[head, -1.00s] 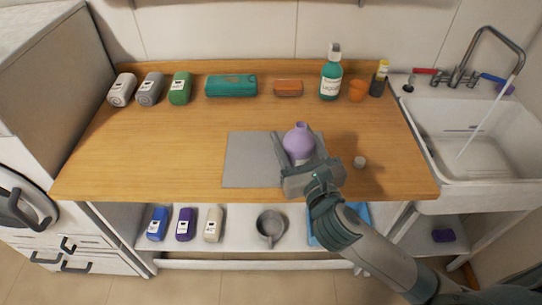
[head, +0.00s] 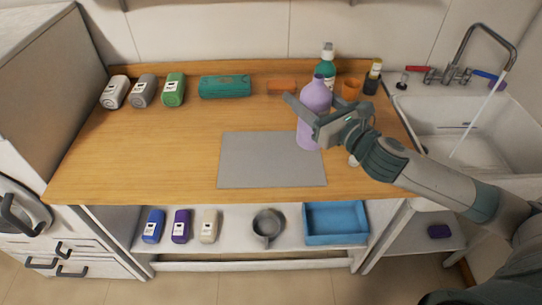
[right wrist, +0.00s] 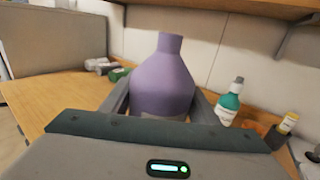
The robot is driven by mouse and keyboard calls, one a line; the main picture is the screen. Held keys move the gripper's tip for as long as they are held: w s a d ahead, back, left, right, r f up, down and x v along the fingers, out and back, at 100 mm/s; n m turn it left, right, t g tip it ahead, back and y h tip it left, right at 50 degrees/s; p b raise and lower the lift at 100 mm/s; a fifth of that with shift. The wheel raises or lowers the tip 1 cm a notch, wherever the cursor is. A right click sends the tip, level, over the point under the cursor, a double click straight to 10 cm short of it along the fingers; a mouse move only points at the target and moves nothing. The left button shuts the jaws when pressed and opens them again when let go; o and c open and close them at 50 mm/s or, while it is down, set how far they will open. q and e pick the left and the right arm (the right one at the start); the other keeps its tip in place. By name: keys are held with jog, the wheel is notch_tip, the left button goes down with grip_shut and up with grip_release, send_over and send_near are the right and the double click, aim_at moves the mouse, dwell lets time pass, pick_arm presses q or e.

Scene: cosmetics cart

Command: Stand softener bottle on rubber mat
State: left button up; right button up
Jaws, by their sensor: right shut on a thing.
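The purple softener bottle (head: 312,104) is upright with its cap off, in front of the green bottle in the head view. Its lower end overlaps the upper right corner of the grey rubber mat (head: 265,165); I cannot tell whether it touches the mat. My right gripper (head: 306,112) is shut on the bottle's body from the right. The right wrist view shows the bottle (right wrist: 163,80) between the two fingers, its base hidden by the gripper. My left gripper is not in view.
A small white cap (head: 353,160) lies right of the mat, partly hidden by my arm. The worktop (head: 150,150) left of the mat is clear.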

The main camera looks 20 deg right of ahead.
jog(key=shift+w+d+r+y, duration=0.2)
jog(key=shift+d+r+y, duration=0.1)
jog(key=shift+d+r, duration=0.45)
jog(key=shift+w+a, duration=0.1)
jog(key=shift+a, duration=0.1)
jog(key=w+a+f+p, duration=0.3)
jog(key=w+a+f, duration=0.2)
jog(key=a+f, duration=0.2)
jog(key=a, duration=0.2)
jog(key=shift+w+a, duration=0.4)
jog(key=shift+f, duration=0.1)
notch_tip(320, 180, down, 4)
jog(key=shift+r+p, duration=0.1)
jog(key=shift+p, duration=0.45)
